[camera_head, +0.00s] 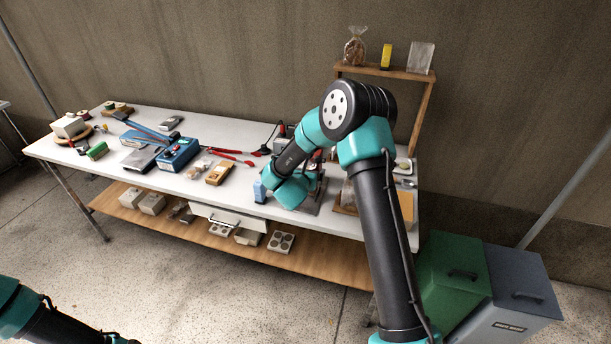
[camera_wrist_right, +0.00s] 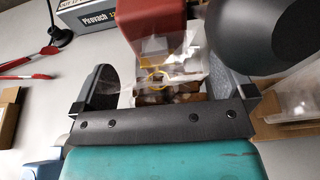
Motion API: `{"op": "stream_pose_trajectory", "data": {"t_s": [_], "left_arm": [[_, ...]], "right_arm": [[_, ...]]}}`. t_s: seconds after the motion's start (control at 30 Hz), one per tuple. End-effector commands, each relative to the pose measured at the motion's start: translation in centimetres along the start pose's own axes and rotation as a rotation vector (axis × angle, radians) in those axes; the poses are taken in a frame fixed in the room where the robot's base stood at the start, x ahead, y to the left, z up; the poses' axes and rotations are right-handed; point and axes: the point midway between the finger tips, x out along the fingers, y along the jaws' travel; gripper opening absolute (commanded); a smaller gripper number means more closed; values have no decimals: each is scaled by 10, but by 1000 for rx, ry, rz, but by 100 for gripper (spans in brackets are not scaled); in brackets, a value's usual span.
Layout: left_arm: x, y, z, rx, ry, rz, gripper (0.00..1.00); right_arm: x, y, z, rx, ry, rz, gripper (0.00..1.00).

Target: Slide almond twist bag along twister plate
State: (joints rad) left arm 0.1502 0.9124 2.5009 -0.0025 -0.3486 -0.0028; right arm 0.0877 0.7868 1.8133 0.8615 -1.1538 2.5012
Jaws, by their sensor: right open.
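The almond twist bag (camera_wrist_right: 185,68) is a clear bag with brown pieces inside, seen in the right wrist view. It lies between the spread fingers of my right gripper (camera_wrist_right: 165,80), in front of a red block (camera_wrist_right: 155,28) that seems part of the twister. The gripper's crossbar hides the near part of the bag, and I cannot tell whether a finger touches it. In the head view a grey plate (camera_head: 312,207), probably the twister plate, shows beside my right wrist, which hides the bag. My left arm shows at the lower left, without its gripper.
A wooden shelf (camera_head: 385,72) rises behind. Bins (camera_head: 455,275) stand right.

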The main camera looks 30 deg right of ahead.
Motion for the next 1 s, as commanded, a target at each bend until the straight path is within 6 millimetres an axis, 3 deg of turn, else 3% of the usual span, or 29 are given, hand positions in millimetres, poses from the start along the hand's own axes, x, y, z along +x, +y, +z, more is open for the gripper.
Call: {"op": "stream_pose_trajectory", "data": {"t_s": [0.3, 0.7, 1.0], "left_arm": [[0, 0, 0, 0, 0, 0, 100], [0, 0, 0, 0, 0, 0, 100], [0, 0, 0, 0, 0, 0, 100]], "right_arm": [[2, 0, 0, 0, -1, 0, 100], [2, 0, 0, 0, -1, 0, 63], [2, 0, 0, 1, -1, 0, 63]]}}
